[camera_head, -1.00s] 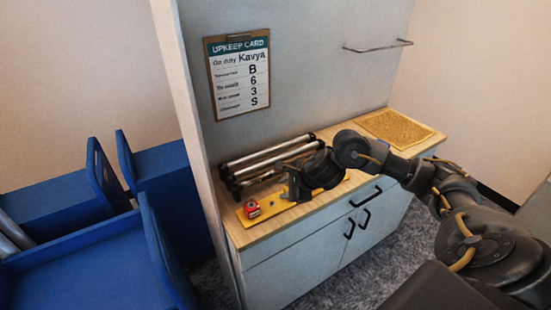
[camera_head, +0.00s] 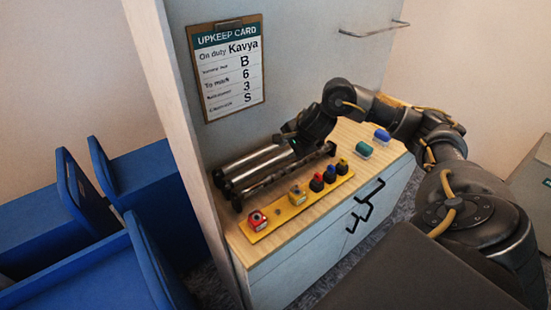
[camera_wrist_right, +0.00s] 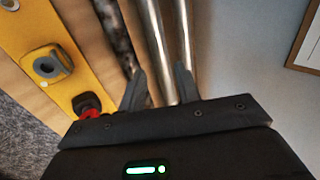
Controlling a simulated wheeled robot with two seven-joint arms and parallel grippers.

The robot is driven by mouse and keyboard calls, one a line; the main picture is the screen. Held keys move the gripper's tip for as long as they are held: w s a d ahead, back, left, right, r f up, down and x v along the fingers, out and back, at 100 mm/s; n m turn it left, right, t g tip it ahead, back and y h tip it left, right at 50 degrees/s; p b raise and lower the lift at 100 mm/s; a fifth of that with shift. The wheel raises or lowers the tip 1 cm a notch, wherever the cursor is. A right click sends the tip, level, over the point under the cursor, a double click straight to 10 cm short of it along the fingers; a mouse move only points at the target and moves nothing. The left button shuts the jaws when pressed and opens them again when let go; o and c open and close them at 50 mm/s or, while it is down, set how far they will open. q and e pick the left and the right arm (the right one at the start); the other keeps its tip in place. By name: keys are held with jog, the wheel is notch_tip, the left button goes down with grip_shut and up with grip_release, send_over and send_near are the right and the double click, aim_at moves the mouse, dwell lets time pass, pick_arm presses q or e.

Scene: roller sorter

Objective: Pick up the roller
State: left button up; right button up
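Several rollers lie side by side on the wooden counter against the grey panel. In the head view these are a back silver roller (camera_head: 243,159), a middle silver roller (camera_head: 258,167) and a dark, speckled front roller (camera_head: 283,177). My right gripper (camera_head: 297,146) is over their far right end, hiding part of them. In the right wrist view the open fingers (camera_wrist_right: 160,86) point along the rollers, with the middle silver roller (camera_wrist_right: 161,50) lined up between them. The dark roller (camera_wrist_right: 115,35) lies outside the left finger. Contact cannot be told. My left gripper is not in view.
A yellow strip (camera_head: 275,223) with a red device and several knobs lies along the counter's front. A green object (camera_head: 364,149) and a blue one (camera_head: 382,136) sit to the right. An upkeep card (camera_head: 229,70) hangs on the panel. Blue bins (camera_head: 80,240) stand left.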

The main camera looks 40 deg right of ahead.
aim_at(279, 158)
jog(key=x, duration=0.2)
jog(key=shift+w+d+f, duration=0.1)
jog(key=shift+d+f, duration=0.1)
jog(key=shift+f, duration=0.15)
jog(key=shift+w+f, duration=0.45)
jog(key=shift+f+p, duration=0.2)
jog(key=shift+p, duration=0.2)
jog(key=p+x, duration=0.1)
jog(key=x, duration=0.2)
jog(key=shift+w+d+f, duration=0.1)
jog(key=shift+w+f, duration=0.1)
jog(key=shift+f, duration=0.15)
jog(key=shift+w+f, duration=0.3)
jog(key=shift+f, duration=0.15)
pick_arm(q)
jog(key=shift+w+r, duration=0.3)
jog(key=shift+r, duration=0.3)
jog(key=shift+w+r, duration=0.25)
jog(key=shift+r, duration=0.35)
pick_arm(e)
jog(key=shift+r, duration=0.15)
grip_shut()
